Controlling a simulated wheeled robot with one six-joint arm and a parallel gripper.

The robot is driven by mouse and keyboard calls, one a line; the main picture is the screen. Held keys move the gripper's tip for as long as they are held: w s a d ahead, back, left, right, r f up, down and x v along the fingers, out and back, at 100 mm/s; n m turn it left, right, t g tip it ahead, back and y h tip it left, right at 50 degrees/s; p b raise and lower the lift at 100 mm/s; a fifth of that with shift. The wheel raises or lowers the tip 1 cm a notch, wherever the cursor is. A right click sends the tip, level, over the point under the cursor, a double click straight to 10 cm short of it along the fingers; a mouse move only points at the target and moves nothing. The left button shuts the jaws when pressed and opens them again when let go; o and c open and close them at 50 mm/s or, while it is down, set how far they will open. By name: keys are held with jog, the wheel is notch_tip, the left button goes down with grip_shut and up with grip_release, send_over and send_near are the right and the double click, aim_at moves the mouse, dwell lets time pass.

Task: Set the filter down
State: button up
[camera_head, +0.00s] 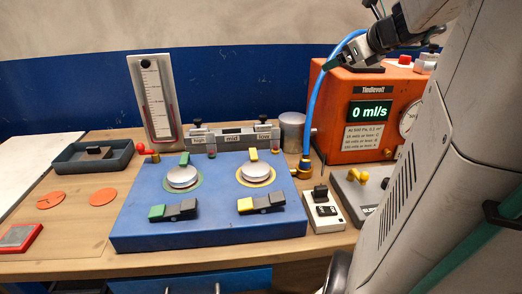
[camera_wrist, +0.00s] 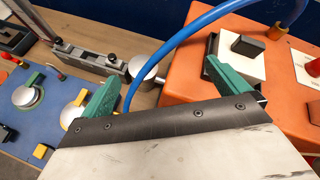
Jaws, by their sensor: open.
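I cannot tell for sure which object is the filter. My gripper (camera_wrist: 160,82) is open, its two green fingers wide apart, with nothing held between them. In the head view my gripper (camera_head: 350,62) is at the upper right, above the left end of the orange box (camera_head: 342,87). In the wrist view a dark block on a white plate (camera_wrist: 248,46) sits on top of the orange box, beyond the right finger. A grey metal can (camera_head: 292,131) stands on the table behind the blue panel; in the wrist view it shows partly between the fingers.
A blue hose (camera_head: 313,100) arches from the brass fitting up past my gripper. The blue panel (camera_head: 210,225) holds two round knobs and levers. A gauge board (camera_head: 155,98), a dark tray (camera_head: 92,157) and orange discs (camera_head: 50,200) are at left. Bare wood shows around the discs.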

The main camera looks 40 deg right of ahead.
jog(key=s+a+f+n+g+y, duration=0.1)
jog(key=a+f+n+g+y, duration=0.25)
jog(key=a+n, duration=0.75)
jog(key=s+a+f+n+g+y, duration=0.15)
jog(key=a+f+n, duration=0.45)
jog(key=a, duration=0.9)
jog(key=s+a+f+n+g+h, duration=0.1)
jog(key=s+a+f+n+g, duration=0.1)
jog(key=s+n, duration=0.4)
jog(key=s+a+f+n+g, duration=0.3)
jog(key=s+a+f+n, duration=0.2)
jog(key=n, duration=0.7)
jog(key=s, duration=0.2)
jog(key=shift+s+a+h, duration=0.3)
jog(key=shift+a+h, duration=0.1)
